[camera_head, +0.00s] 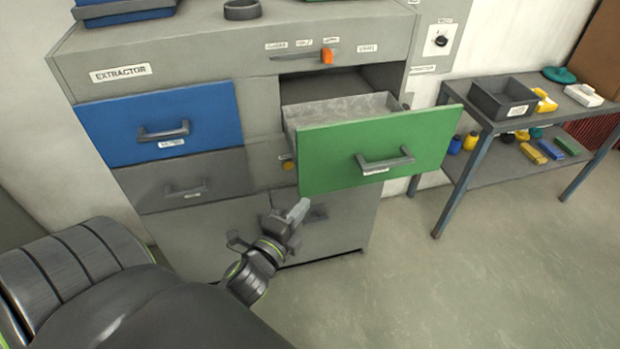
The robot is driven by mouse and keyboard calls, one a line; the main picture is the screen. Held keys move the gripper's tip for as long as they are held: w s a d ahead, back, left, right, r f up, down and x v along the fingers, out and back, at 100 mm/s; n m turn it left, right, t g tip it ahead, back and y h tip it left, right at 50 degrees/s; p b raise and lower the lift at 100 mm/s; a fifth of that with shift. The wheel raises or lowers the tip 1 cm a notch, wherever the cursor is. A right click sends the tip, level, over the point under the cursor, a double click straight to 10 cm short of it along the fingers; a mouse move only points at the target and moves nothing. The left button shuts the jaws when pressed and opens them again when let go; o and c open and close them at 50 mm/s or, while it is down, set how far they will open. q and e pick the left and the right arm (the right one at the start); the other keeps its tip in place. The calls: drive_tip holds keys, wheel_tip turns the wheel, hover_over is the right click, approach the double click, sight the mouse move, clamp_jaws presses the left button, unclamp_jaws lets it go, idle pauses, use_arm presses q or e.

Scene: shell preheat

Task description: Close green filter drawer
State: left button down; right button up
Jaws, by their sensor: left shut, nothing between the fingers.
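The green filter drawer (336,147) is pulled out from the right side of the grey extractor cabinet (197,50). Its grey inner tray (340,108) shows behind the green front. A dark bar handle (385,160) sits on that front. My left gripper (300,209) is shut and empty. In the picture it is just below the lower left corner of the green front, over the grey cabinet's lower doors. I cannot tell its exact distance from the drawer. My right gripper is not in view.
A blue drawer (162,124) and a grey drawer (183,182) on the left are shut. An orange slider (327,56) sits above the opening. A side table (467,121) with a dark bin (502,98) stands right. The floor at front right is clear.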

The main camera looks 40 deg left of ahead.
use_arm(q)
approach(319, 169)
drive_tip(key=w+d, duration=0.2)
drive_tip(key=w, duration=0.2)
drive_tip(key=a, duration=0.1)
drive_tip(key=w+a, duration=0.1)
drive_tip(key=shift+w+a, duration=0.3)
drive_tip(key=shift+a, duration=0.05)
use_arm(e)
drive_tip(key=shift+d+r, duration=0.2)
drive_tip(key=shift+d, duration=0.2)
use_arm(q)
drive_tip(key=shift+w, duration=0.1)
